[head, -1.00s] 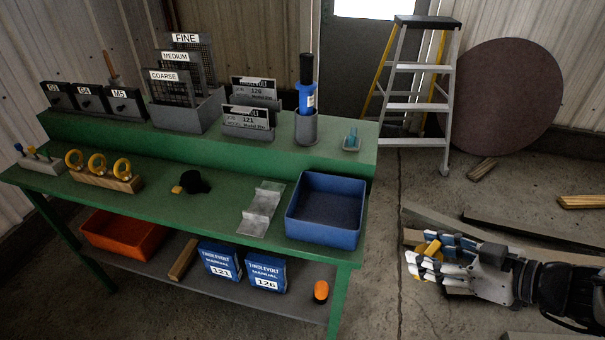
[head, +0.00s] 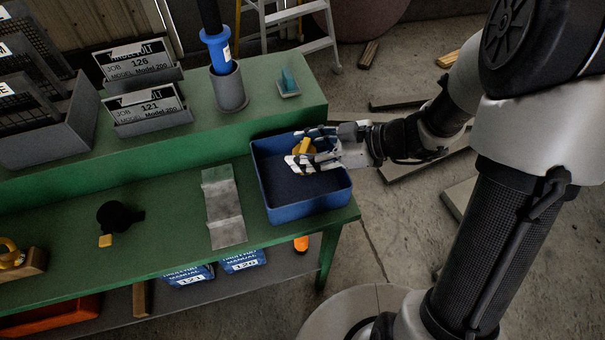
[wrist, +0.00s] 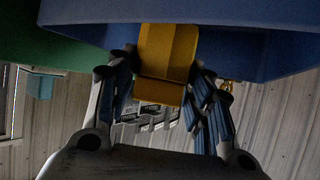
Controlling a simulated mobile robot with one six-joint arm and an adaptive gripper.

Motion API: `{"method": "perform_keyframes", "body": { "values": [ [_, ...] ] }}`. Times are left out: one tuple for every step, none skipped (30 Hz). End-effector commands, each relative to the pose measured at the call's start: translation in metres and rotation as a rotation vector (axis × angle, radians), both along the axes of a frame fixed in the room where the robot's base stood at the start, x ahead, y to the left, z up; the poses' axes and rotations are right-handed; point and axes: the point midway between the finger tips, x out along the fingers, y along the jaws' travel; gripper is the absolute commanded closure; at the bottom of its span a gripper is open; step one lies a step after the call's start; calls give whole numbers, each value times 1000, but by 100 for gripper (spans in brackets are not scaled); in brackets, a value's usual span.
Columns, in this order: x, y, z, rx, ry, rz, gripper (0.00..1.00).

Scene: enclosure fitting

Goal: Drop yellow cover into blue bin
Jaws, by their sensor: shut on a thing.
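The yellow cover (head: 304,147) is in my gripper (head: 310,153), which is shut on it above the blue bin (head: 312,206). In the wrist view the yellow cover (wrist: 167,52) sits between the two fingers of my gripper (wrist: 163,85), and the blue bin's wall (wrist: 255,15) fills the top of the picture. The bin stands at the right end of the green bench and its visible inside looks empty. How high the cover is above the bin's floor is hard to tell.
A grey cup (head: 230,89) with a blue tool and a small tray with a teal piece (head: 288,81) stand on the shelf behind. A black object (head: 119,216) lies further left.

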Motion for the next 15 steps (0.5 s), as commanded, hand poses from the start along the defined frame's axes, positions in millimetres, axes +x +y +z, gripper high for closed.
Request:
{"method": "perform_keyframes", "body": {
  "values": [
    [0, 0, -1, 0, 0, 1, 69],
    [0, 0, -1, 0, 0, 1, 69],
    [0, 0, -1, 0, 0, 1, 69],
    [0, 0, -1, 0, 0, 1, 69],
    [0, 0, -1, 0, 0, 1, 69],
    [0, 0, -1, 0, 0, 1, 69],
    [0, 0, -1, 0, 0, 1, 69],
    [0, 0, -1, 0, 0, 1, 52],
    [0, 0, -1, 0, 0, 1, 49],
    [0, 0, -1, 0, 0, 1, 47],
    [0, 0, -1, 0, 0, 1, 45],
    [0, 0, -1, 0, 0, 1, 43],
    [0, 0, -1, 0, 0, 1, 41],
    [0, 0, -1, 0, 0, 1, 39],
    [0, 0, -1, 0, 0, 1, 36]
  ]
}}
